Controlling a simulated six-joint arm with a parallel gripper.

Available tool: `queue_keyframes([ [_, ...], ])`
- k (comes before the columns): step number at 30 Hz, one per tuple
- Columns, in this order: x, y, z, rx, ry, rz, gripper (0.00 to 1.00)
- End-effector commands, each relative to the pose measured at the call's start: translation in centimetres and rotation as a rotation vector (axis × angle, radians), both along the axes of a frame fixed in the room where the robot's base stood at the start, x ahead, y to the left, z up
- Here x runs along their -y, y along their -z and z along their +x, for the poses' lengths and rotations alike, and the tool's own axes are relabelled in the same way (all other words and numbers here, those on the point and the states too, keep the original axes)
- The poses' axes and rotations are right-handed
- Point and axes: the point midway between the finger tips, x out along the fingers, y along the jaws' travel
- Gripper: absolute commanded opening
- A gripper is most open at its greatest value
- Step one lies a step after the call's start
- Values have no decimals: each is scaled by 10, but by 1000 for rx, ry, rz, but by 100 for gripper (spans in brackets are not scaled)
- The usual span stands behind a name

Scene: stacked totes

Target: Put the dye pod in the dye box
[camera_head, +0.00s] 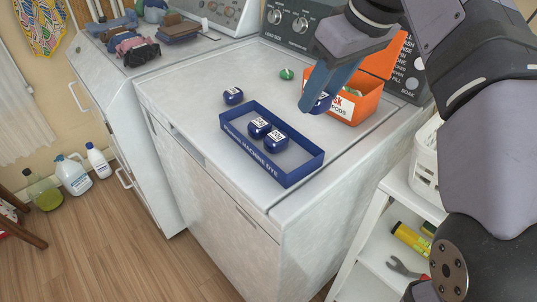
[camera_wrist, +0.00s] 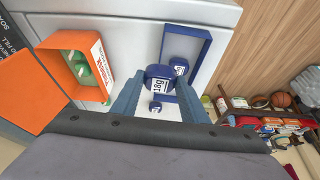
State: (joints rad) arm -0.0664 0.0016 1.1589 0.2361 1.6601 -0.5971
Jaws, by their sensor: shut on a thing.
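The dye box (camera_head: 304,170), an open dark blue tray, sits on the white machine top with two blue pods (camera_head: 275,141) in it. It also shows in the wrist view (camera_wrist: 206,48). In the wrist view the held pod (camera_wrist: 158,76) sits between my gripper's fingers (camera_wrist: 158,92). Another blue pod (camera_head: 233,96) lies loose left of the box. In the head view a finger partly hides the held pod.
The orange pods box (camera_head: 347,107) stands open, close to the right of my gripper, with green pods (camera_wrist: 103,69) inside. A green pod (camera_head: 286,74) lies near the control panel. Folded cloths (camera_head: 135,48) lie on the left machine. The machine top's front left is clear.

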Motion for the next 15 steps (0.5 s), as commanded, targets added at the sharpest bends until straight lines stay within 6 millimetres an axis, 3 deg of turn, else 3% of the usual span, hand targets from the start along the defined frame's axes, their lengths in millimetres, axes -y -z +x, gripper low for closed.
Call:
queue_keyframes([
  [1, -12, 5, -9, 3, -22, 0, 15],
  [6, -30, 4, -27, 2, -54, -1, 15],
  [15, -35, 10, -32, -1, -63, -1, 15],
])
